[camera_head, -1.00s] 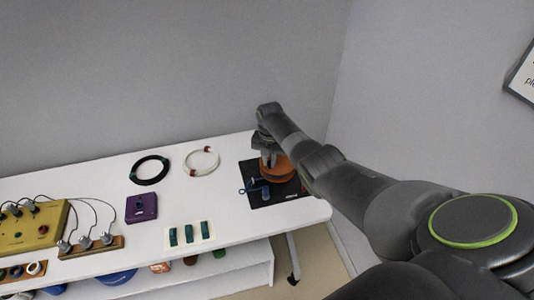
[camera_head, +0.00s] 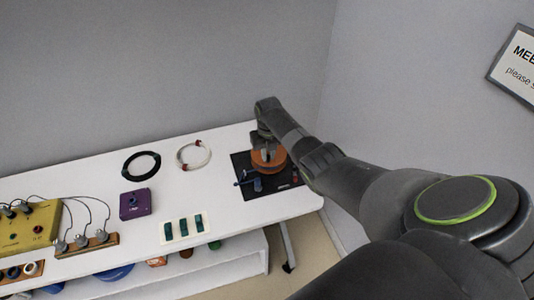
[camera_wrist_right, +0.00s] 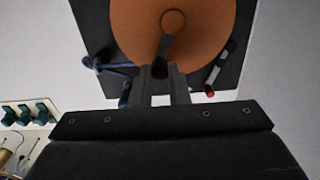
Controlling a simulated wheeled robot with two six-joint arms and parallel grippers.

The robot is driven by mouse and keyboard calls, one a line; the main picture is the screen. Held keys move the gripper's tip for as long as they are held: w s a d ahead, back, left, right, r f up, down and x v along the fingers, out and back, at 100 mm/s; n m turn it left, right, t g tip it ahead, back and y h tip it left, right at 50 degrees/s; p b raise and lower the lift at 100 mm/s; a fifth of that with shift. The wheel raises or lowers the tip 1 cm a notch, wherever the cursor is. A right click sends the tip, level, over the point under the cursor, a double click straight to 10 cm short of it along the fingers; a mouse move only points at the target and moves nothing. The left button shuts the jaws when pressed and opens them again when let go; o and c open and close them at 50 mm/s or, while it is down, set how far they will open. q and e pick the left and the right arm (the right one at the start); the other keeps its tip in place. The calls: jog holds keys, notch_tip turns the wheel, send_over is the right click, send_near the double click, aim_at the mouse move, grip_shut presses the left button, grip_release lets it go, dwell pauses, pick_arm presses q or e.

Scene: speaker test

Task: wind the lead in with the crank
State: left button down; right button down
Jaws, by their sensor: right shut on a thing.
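An orange reel drum (camera_head: 280,159) sits on a black base plate (camera_head: 240,163) at the right end of the white table. The drum fills the top of the right wrist view (camera_wrist_right: 135,25). A dark crank arm (camera_wrist_right: 167,46) runs from its round hub toward my fingers. My right gripper (camera_head: 266,150) is over the drum, shut on the crank's handle end; its fingers (camera_wrist_right: 161,88) mostly hide the handle. A blue piece (camera_head: 258,184) stands on the plate's front left part. I cannot make out the lead clearly. My left gripper is out of view.
A black cable coil (camera_head: 128,170) and a white coil (camera_head: 181,162) lie left of the plate. A purple box (camera_head: 136,204), a white strip with green pieces (camera_head: 168,239) and a yellow box (camera_head: 30,235) with cables are further left and in front.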

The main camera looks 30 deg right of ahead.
dwell(0.3)
jog(key=c, duration=1.4)
grip_release()
jog(key=shift+r, duration=0.15)
jog(key=shift+r, duration=0.3)
notch_tip(320, 180, up, 17)
jog(key=shift+f+b, duration=0.2)
jog(key=shift+b, duration=0.45)
